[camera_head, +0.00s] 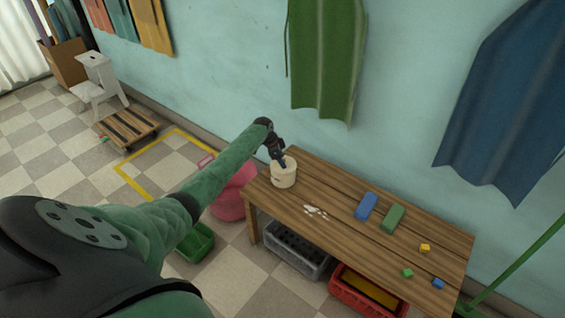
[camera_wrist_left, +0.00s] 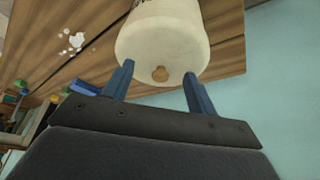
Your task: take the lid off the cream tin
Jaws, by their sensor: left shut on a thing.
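The cream tin (camera_head: 284,178) is a pale round container near the left end of the wooden table. My left gripper (camera_head: 279,160) is above the tin, pointing down. I cannot make out a gap between lid and tin. My right gripper is not in view.
A white spill (camera_head: 316,211), a blue block (camera_head: 366,206), a green block (camera_head: 393,218) and several small cubes lie on the table (camera_head: 330,190). Grey and red crates (camera_head: 368,292) stand underneath. A pink object (camera_head: 232,195) is left of the table; the wall is behind.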

